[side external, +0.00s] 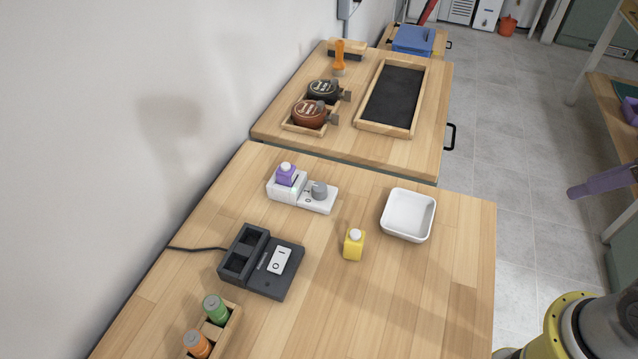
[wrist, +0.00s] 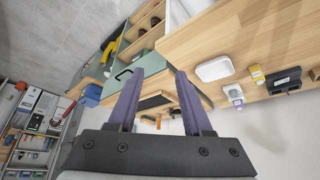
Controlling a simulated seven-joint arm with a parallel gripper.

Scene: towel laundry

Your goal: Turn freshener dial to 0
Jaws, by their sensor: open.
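The freshener (side external: 287,190) is a white unit on the near wooden table, with a purple bottle (side external: 286,175) in its left part. Its grey round dial (side external: 319,190) sits on the right part; its setting is too small to read. In the wrist view the freshener (wrist: 234,94) shows small at the right, its dial unclear. My gripper (wrist: 158,76) is open and empty, its two purple fingers apart. In the side external view one purple finger shows at the right edge, beyond the table and far from the freshener.
A white square bowl (side external: 408,214) and a yellow bottle (side external: 354,244) stand right of the freshener. A dark charger (side external: 262,262) with a white switch and a tray of green and orange cells lie nearer. A second table (side external: 345,143) behind holds jars and a black-lined tray. The near right tabletop is clear.

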